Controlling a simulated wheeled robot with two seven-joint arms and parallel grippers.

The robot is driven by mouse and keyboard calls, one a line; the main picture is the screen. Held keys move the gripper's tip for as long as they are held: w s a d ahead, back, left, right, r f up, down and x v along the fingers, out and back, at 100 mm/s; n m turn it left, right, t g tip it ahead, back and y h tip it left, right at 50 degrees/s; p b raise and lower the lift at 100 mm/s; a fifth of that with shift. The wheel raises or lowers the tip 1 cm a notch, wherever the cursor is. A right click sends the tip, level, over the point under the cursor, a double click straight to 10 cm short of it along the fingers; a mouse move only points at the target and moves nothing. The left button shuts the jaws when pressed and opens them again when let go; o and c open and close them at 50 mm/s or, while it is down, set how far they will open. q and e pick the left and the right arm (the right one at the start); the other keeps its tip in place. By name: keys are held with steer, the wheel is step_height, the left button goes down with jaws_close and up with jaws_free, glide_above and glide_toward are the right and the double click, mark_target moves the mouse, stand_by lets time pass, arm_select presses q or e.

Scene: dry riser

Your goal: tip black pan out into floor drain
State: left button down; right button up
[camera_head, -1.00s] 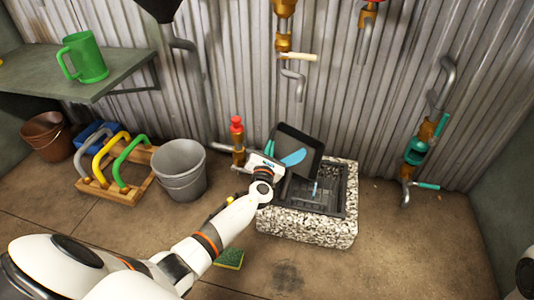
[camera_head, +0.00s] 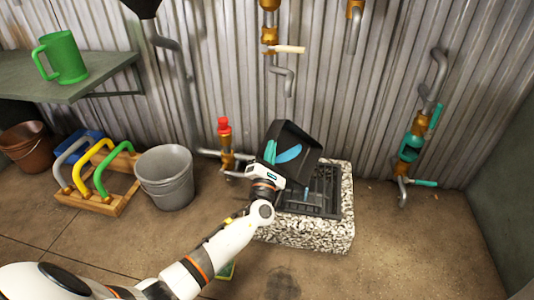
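The black pan (camera_head: 297,143) is tilted steeply over the back of the floor drain, with a teal shape showing on its inner face. The floor drain (camera_head: 343,218) is a speckled stone surround with a dark grate (camera_head: 318,192) inside. My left gripper (camera_head: 268,168) is at the pan's lower left edge, over the drain's left side. Its fingers are mostly hidden, but the pan is held up at its tip, so it appears shut on the pan. A small bluish streak shows below the pan, over the grate. My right gripper is not seen.
A grey bucket (camera_head: 165,178) and a wooden rack with coloured handles (camera_head: 100,190) stand left of the drain. A red-topped valve (camera_head: 225,140) is close behind my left gripper. Floor right of the drain is clear.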

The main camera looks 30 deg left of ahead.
arm_select(q)
steer(key=shift+s+d+m+t+b, duration=0.35)
steer(key=shift+d+m+t+b, duration=0.25)
steer(key=shift+d+m+b, duration=0.25)
steer(key=s+d+f+m+t+h+b, duration=0.1)
steer(key=s+d+m+t+h+b, duration=0.1)
steer(key=d+m+h, duration=0.3)
steer(key=s+d+f+m+t+h+b, duration=0.1)
steer(key=s+d+m+t+h+b, duration=0.1)
steer(key=d+m+h+b, duration=0.3)
steer(key=shift+s+d+m+h, duration=0.15)
steer(key=shift+d+m+h, duration=0.4)
steer(key=shift+m, duration=1.6)
steer(key=shift+a, duration=0.2)
stand_by(0.5)
